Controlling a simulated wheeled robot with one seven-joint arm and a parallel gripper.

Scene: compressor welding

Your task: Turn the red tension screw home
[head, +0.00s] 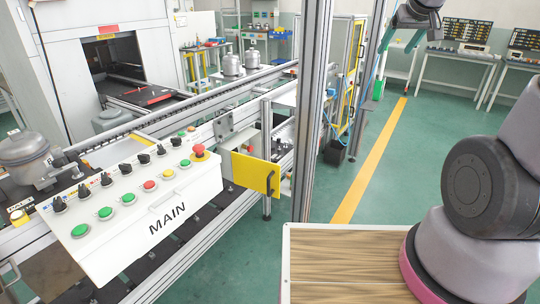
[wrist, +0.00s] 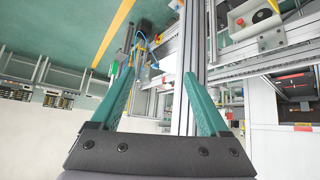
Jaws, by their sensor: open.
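I cannot make out a red tension screw in either view. My gripper (head: 400,44) is at the top right of the head view, raised above the floor and partly cut off by the picture's edge. In the wrist view my gripper (wrist: 161,72) shows two green fingers spread wide apart, with nothing between them but distant background. It is open and empty.
A conveyor frame (head: 262,82) with a white MAIN control panel (head: 150,205) stands left of centre. The panel bears a red mushroom button (head: 199,151). A metal post (head: 313,110) rises at centre. Green floor (head: 440,130) is clear on the right.

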